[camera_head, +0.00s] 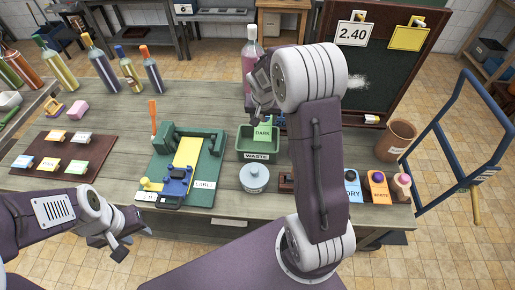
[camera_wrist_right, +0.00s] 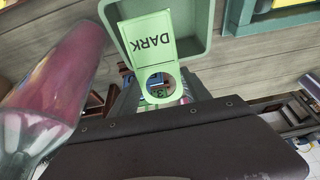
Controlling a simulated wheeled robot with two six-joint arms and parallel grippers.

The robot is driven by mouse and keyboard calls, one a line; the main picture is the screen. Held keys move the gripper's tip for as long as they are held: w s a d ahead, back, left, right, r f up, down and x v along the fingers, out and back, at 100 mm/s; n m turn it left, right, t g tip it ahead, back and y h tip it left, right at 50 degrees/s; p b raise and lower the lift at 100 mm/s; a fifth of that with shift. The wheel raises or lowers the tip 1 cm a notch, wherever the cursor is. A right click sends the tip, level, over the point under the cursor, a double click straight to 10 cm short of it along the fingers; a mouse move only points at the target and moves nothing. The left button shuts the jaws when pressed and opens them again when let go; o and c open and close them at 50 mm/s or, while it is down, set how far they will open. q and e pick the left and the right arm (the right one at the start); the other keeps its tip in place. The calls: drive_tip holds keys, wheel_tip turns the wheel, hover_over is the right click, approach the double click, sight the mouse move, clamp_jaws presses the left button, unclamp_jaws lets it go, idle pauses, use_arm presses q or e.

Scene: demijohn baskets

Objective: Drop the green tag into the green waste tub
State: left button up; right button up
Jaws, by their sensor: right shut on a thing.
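The green tag (camera_head: 263,133), marked DARK, is in my right gripper (camera_head: 262,112). In the right wrist view the tag (camera_wrist_right: 160,38) hangs out from the jaws by its ringed end, its lettering upside down. The green waste tub (camera_head: 258,155), labelled WASTE, stands on the bench. The tag appears in front of the tub's opening in both views; the tub's rim (camera_wrist_right: 203,45) surrounds it in the wrist view. The exact height gap cannot be told. My left gripper (camera_head: 130,243) is open and empty near the bench's front edge.
A pink bottle (camera_head: 250,62) stands close behind the right gripper. A green press stand (camera_head: 190,150) is left of the tub, and a lidded grey pot (camera_head: 254,178) in front. A tag board (camera_head: 65,155) lies left; a brown pot (camera_head: 396,140) stands right.

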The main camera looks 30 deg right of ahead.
sight(263, 124)
wheel_tip(263, 124, down, 4)
drive_tip(key=shift+w+f+b, duration=0.1)
drive_tip(key=shift+b, duration=1.1)
drive_tip(key=o, duration=1.4)
drive_tip(key=shift+r, duration=0.2)
drive_tip(key=v, duration=0.9)
drive_tip(key=shift+f, duration=0.1)
